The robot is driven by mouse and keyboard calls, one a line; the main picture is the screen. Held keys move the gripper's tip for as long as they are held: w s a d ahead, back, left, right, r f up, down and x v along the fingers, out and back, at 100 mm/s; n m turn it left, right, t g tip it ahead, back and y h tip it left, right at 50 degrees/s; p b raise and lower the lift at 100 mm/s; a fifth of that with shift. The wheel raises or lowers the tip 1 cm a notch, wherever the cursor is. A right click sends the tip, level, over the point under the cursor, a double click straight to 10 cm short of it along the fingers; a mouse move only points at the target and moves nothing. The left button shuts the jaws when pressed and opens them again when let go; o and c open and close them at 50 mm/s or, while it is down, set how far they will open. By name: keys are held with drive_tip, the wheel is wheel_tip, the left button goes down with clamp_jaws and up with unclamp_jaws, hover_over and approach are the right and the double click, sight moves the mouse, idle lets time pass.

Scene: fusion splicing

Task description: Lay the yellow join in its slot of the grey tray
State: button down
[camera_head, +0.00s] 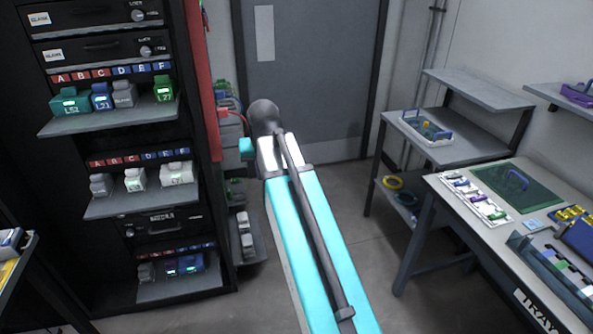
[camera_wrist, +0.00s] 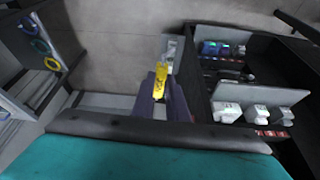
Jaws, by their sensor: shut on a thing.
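The yellow join (camera_wrist: 160,82) is held between the dark fingers of my gripper (camera_wrist: 162,92) in the wrist view. It is above the floor, clear of any surface. In the head view my arm reaches away toward the door, and neither the fingers nor the join can be made out. A grey-blue holder (camera_head: 522,243) lies nearer on the bench. I cannot tell which is the grey tray with the slot.
A dark rack (camera_head: 210,285) with coloured modules stands on the left, close to my arm. Coloured rings (camera_wrist: 40,46) hang or lie at the wrist view's left. Open floor (camera_head: 350,215) lies between.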

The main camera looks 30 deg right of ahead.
drive_tip(key=w+a+r+n+y, duration=0.1)
drive_tip(key=a+n, duration=0.2)
drive_tip(key=a, duration=1.1)
drive_tip(key=shift+a+r+n, duration=0.35)
drive_tip(key=shift+a+n, duration=0.05)
